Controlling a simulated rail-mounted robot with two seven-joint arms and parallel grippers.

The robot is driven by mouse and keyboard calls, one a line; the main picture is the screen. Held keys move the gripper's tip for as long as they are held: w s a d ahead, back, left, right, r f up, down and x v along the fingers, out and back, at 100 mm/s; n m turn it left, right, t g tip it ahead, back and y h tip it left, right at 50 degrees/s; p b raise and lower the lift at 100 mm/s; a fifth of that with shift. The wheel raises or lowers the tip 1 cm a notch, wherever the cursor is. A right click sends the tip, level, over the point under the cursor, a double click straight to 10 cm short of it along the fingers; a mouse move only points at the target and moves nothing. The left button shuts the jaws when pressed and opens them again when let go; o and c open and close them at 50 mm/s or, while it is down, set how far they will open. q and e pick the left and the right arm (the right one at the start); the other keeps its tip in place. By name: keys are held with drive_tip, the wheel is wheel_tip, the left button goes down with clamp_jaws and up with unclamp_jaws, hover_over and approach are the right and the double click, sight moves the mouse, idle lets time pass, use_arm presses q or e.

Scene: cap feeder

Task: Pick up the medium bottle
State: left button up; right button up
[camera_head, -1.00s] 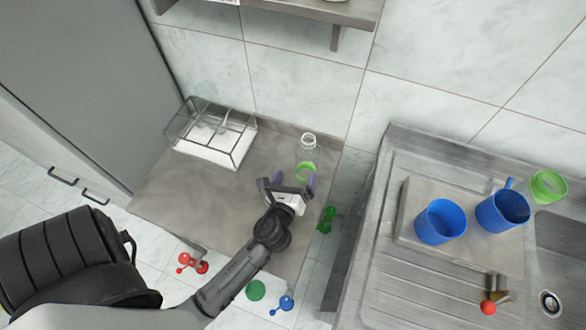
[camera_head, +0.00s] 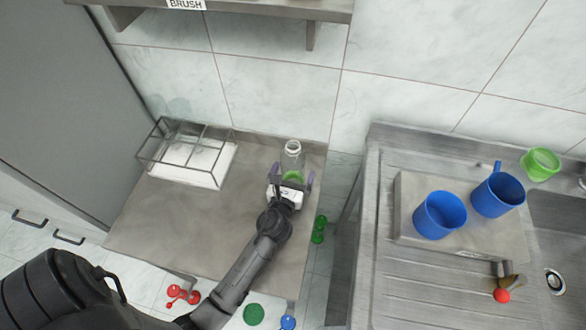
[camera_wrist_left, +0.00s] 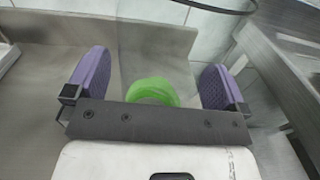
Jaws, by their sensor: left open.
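A clear bottle (camera_head: 292,150) with a green band or base stands upright at the right back of the grey table. My left gripper (camera_head: 291,181) is at the bottle, with its purple fingers spread to either side of it. In the left wrist view the green part of the bottle (camera_wrist_left: 152,91) lies between the two purple fingertips, with a gap on each side. The left gripper (camera_wrist_left: 156,80) is open. The gripper body hides the bottle's lower front. My right gripper is not in view.
A wire-framed glass box (camera_head: 185,155) stands at the table's back left. A metal sink unit (camera_head: 385,270) is to the right, with two blue mugs (camera_head: 440,216) and a green cup (camera_head: 541,164). A shelf (camera_head: 240,8) hangs above. Red and green pieces lie on the floor.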

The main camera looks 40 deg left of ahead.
sight(293, 164)
use_arm(q)
drive_tip(key=shift+w+a, duration=0.15)
drive_tip(key=shift+w, duration=0.1)
drive_tip(key=c, duration=1)
drive_tip(key=w+d+r+p, duration=0.1)
drive_tip(key=d+r+p, duration=0.2)
drive_tip(key=r, duration=0.2)
drive_tip(key=w+d+r+p, duration=0.2)
drive_tip(key=d+r+p, duration=0.2)
drive_tip(key=r, duration=0.1)
drive_tip(key=w+d+r+p, duration=0.1)
drive_tip(key=d+r+p, duration=0.2)
drive_tip(key=r, duration=0.3)
drive_tip(key=shift+w+d+p, duration=0.25)
drive_tip(key=shift+d+p, duration=0.15)
drive_tip(key=shift+p, duration=0.1)
